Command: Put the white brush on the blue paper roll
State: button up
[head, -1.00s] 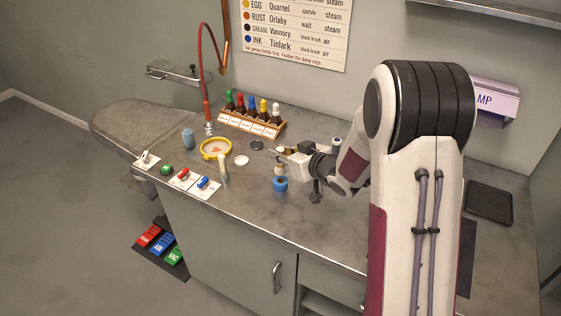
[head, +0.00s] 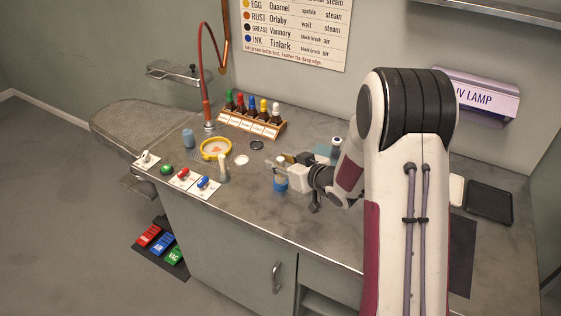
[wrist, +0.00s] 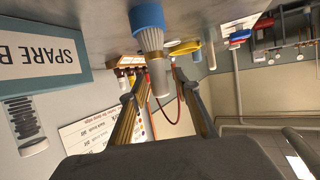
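The blue paper roll (head: 280,186) stands on the grey worktop, left of my gripper; it also shows at the top of the wrist view (wrist: 147,17). The white brush (wrist: 160,78) is upright over the roll, its pale ribbed head toward it. Its lower end meets the roll in the picture; I cannot tell if it bears weight there. In the head view the brush (head: 281,166) is small and partly merged with my gripper.
A cream upright object (head: 223,167) stands left of the roll, near a yellow-rimmed dish (head: 215,149) and red and blue switches. A bottle rack (head: 250,124) is behind. A box marked SPARE B (wrist: 45,60) is close beside my gripper. A black tray (head: 489,202) lies far right.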

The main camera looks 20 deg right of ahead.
jog(key=shift+r, duration=0.1)
dwell(0.3)
jog(key=shift+r, duration=0.1)
jog(key=v, duration=1.2)
dwell(0.6)
jog(key=s+d+r+m+g+h, duration=0.2)
jog(key=s+d+r+m+h, duration=0.1)
jog(key=s+r+h, duration=0.55)
jog(key=s+a+g+y, duration=0.1)
jog(key=s+a, duration=0.2)
jog(key=s, duration=0.4)
jog(key=s+a+r+g+y, duration=0.1)
jog(key=s+a, duration=0.3)
jog(key=s, duration=0.4)
jog(key=s+a+g+y, duration=0.2)
jog(key=s+a+g, duration=0.1)
jog(key=s, duration=0.5)
jog(key=shift+a+r+m, duration=0.25)
jog(key=shift+r+m, duration=0.15)
